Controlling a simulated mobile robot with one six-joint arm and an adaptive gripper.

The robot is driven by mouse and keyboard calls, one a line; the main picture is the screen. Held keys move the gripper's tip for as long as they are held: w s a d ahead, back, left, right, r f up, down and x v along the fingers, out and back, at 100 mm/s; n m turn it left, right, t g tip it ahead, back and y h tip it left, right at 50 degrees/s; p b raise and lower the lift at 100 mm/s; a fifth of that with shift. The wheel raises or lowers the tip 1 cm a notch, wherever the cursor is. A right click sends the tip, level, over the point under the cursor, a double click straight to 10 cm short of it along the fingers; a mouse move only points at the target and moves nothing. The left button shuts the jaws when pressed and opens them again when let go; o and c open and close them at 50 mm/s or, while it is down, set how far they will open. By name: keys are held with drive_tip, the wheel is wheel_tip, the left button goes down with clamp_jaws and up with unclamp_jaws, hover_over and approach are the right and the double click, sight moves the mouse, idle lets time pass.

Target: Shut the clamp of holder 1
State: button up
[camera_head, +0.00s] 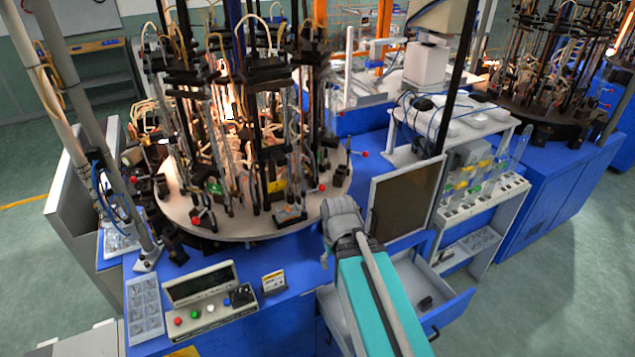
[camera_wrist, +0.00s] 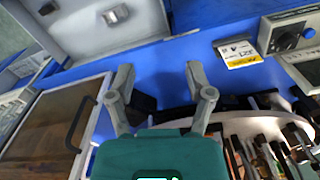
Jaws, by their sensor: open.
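Several tall holders with black posts, glass tubes and clamps stand on the round turntable (camera_head: 235,228) in the head view. Red-tipped levers show along its front rim, one at the front left (camera_head: 197,221). I cannot tell which holder is holder 1 or whether its clamp is open. My gripper (camera_wrist: 158,72) is open and empty in the wrist view, its two grey fingers apart over the blue bench top. The turntable's edge (camera_wrist: 240,103) and dark holder parts lie right of and below it.
A control box (camera_head: 200,295) with coloured buttons and a small yellow-white card (camera_head: 273,281) stand on the bench front. A framed dark panel (camera_head: 405,200) stands to the right. A drawer (camera_head: 440,295) is open beside my arm.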

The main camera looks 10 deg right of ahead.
drive_tip(key=shift+t, duration=0.5)
drive_tip(key=w+r+p, duration=0.1)
drive_tip(key=w, duration=0.1)
drive_tip(key=w+r+p, duration=0.1)
drive_tip(key=w, duration=0.1)
drive_tip(key=w+r+p, duration=0.1)
drive_tip(key=w, duration=0.1)
drive_tip(key=shift+w+d+r, duration=0.1)
clamp_jaws()
drive_tip(key=w+d+r+t+p, duration=0.1)
drive_tip(key=w+r+p, duration=0.4)
drive_tip(key=w, duration=0.6)
drive_tip(key=w+r+t+p, duration=0.2)
drive_tip(key=w+r+p, duration=0.4)
drive_tip(key=w, duration=0.6)
drive_tip(key=shift+w+d+r+n, duration=0.3)
drive_tip(key=shift+d+r+n, duration=0.1)
drive_tip(key=shift+r, duration=0.35)
